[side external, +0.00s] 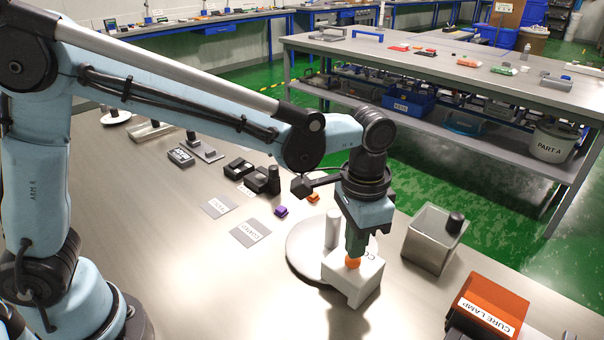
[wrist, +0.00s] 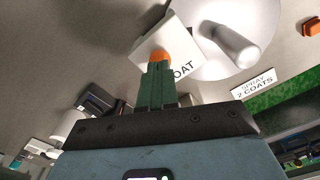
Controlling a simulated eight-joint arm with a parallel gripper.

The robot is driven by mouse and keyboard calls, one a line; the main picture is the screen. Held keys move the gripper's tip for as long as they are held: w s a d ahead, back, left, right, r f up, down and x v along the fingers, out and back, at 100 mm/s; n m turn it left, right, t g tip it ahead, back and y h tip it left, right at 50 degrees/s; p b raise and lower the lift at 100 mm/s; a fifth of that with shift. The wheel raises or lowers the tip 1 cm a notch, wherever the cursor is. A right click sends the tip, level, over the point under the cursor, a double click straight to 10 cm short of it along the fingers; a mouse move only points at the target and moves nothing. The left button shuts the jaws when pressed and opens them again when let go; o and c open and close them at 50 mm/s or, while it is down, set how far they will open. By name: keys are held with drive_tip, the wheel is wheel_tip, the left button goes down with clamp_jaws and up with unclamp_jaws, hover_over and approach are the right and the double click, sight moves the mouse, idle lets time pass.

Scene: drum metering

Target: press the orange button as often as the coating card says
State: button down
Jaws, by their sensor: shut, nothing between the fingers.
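The orange button (side external: 352,262) is on top of a white box (side external: 360,284), whose label is partly hidden and ends in "OAT" in the wrist view. My gripper (side external: 354,252) points down with its green fingers shut and empty. Its tips are right at the button, and they also overlap the button (wrist: 160,54) in the wrist view. I cannot tell whether the button is pushed in. The coating card (wrist: 256,84) in the wrist view reads "SPRAY 2 COATS".
A pale round disc (side external: 300,262) with a grey cylinder (side external: 332,228) is beside the box. An open metal bin (side external: 424,250) and an orange "CURE LAMP" box (side external: 490,304) stand to the right. Purple (side external: 281,211) and orange (side external: 313,197) cubes lie behind.

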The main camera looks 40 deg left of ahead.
drive_tip(key=shift+r, duration=2.65)
drive_tip(key=shift+a, duration=0.3)
drive_tip(key=s+a+n+t, duration=0.3)
drive_tip(key=s+a, duration=0.1)
drive_tip(key=a, duration=0.5)
drive_tip(key=s+a+n+t, duration=0.3)
drive_tip(key=s+a+t, duration=0.1)
drive_tip(key=a, duration=0.6)
drive_tip(key=shift+a+f, duration=0.2)
drive_tip(key=shift+f, duration=0.25)
